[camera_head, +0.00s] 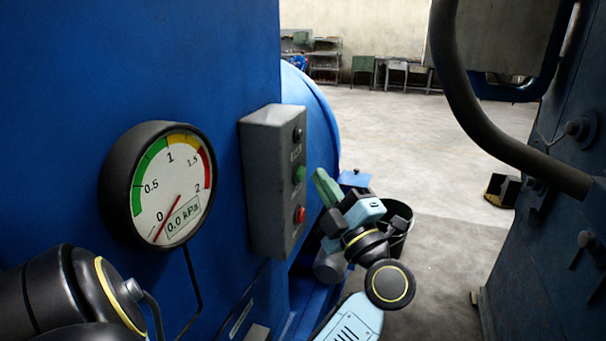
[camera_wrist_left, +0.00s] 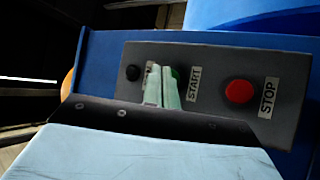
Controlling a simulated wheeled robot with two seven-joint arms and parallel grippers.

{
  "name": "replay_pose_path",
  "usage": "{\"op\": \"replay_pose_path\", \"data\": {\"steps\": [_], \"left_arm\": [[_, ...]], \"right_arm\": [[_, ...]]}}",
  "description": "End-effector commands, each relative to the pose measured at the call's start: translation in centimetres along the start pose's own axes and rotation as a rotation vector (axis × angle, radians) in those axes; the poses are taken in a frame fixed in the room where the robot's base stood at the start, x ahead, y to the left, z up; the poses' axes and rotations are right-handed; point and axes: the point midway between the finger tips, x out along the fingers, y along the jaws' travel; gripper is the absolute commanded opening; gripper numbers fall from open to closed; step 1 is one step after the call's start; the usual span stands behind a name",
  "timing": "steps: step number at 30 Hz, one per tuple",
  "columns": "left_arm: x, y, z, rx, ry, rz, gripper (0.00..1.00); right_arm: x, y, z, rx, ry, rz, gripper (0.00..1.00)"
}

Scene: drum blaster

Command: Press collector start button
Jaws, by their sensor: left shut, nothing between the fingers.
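A grey control box (camera_head: 262,190) is fixed to the side of the blue machine. It carries a black knob (camera_head: 297,135), a green start button (camera_head: 299,174) and a red stop button (camera_head: 299,215). My left gripper (camera_head: 321,178) is shut and empty, just right of the green button, with a small gap showing in the head view. In the left wrist view its closed fingers (camera_wrist_left: 162,86) lie over the box beside the START label (camera_wrist_left: 194,84). They partly hide the green button (camera_wrist_left: 176,73) there, so contact cannot be told. The red button (camera_wrist_left: 239,91) is clear of the fingers.
A round gauge (camera_head: 160,185) on the blue machine (camera_head: 220,50) reads 0.0 kPa. A dark bin (camera_head: 398,228) stands behind my gripper. Dark machinery with a thick pipe (camera_head: 480,120) is on the right. Open floor (camera_head: 400,130) lies between.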

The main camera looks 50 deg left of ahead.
Motion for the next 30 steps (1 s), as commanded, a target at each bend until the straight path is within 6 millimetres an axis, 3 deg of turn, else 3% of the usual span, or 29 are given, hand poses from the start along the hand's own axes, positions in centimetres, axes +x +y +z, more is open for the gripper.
{"op": "replay_pose_path", "data": {"steps": [30], "left_arm": [[0.62,-0.45,-0.45,0.0,0.0,0.0,0.0]], "right_arm": [[-0.78,0.09,-0.09,-0.001,0.001,0.001,0.36]]}}
